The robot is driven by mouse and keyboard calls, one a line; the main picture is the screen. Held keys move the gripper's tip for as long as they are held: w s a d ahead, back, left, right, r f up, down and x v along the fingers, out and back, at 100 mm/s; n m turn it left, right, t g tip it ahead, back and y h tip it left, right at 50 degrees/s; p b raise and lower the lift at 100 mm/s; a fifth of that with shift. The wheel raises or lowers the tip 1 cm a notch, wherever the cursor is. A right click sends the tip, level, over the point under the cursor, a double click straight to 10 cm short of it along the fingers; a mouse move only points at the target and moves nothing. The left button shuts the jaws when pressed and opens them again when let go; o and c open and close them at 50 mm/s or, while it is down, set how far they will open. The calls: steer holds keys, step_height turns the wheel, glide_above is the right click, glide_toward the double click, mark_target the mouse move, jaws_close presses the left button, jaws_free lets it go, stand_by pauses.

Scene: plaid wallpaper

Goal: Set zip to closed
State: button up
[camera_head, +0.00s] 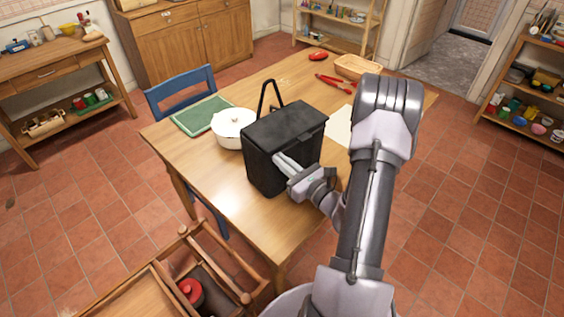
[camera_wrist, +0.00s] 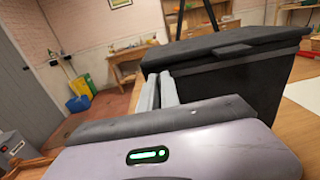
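A black box-shaped bag (camera_head: 284,145) stands upright on the wooden table, its flat lid (camera_head: 287,122) down over the top and its thin handle raised at the back. No zip or zip pull can be made out. My gripper (camera_head: 284,162) is at the bag's front side, its pale fingers side by side and pointing at it, below the lid. In the wrist view the bag (camera_wrist: 240,85) fills the right, with a lip along the lid's edge. The fingers (camera_wrist: 159,92) look shut together, beside the bag; contact with it is unclear.
A white pot (camera_head: 232,128) stands close left of the bag, by a green mat (camera_head: 202,115) and a blue chair (camera_head: 180,91). Red-handled pliers (camera_head: 333,82) and a basket (camera_head: 357,67) lie farther back. The near-left table surface (camera_head: 205,170) is clear.

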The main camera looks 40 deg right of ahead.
steer(key=o, duration=0.4)
steer(key=s+p, duration=0.2)
steer(key=s, duration=1.5)
steer(key=shift+s+a, duration=0.2)
steer(key=shift+a, duration=0.05)
